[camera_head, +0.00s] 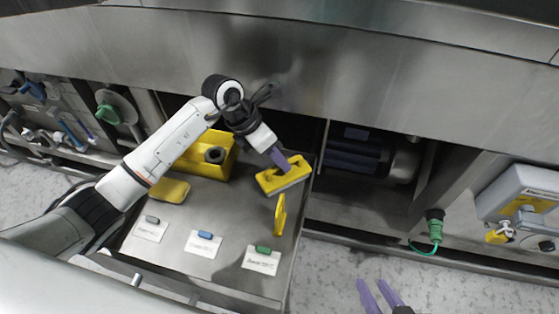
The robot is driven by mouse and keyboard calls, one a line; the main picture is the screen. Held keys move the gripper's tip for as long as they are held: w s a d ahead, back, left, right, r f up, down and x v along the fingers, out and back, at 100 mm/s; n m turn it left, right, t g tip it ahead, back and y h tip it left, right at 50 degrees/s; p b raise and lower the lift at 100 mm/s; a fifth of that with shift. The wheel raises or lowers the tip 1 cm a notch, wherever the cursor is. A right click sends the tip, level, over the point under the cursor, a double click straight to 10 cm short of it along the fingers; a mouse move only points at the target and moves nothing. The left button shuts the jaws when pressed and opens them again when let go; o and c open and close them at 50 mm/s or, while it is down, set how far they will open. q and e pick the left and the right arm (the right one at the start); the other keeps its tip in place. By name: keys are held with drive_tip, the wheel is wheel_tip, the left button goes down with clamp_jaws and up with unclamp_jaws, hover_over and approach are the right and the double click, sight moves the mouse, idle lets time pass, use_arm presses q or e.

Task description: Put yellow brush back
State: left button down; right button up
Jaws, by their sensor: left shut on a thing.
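A yellow brush (291,180) with a block-shaped body is at the right back of the metal tray (187,249). My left gripper (280,160), with purple fingers, reaches down from the upper left and is shut on the brush's top. The fingertips are partly hidden in it. I cannot tell whether the brush touches the tray floor. My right gripper (380,294) shows at the bottom edge, its two purple fingers apart and empty above the floor.
The tray also holds a yellow case (222,169) with a black knob, a yellow pad (171,190), an upright yellow piece (280,214) and cards with grey, blue and green (263,250) pieces. A steel panel (330,70) overhangs the back. Grey floor lies at right.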

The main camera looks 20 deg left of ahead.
use_arm(q)
drive_tip(key=shift+f, duration=0.15)
drive_tip(key=shift+f, duration=0.1)
drive_tip(key=c, duration=1.8)
unclamp_jaws()
drive_tip(key=shift+o, duration=0.2)
drive_tip(key=p+v, duration=0.2)
drive_tip(key=v, duration=1)
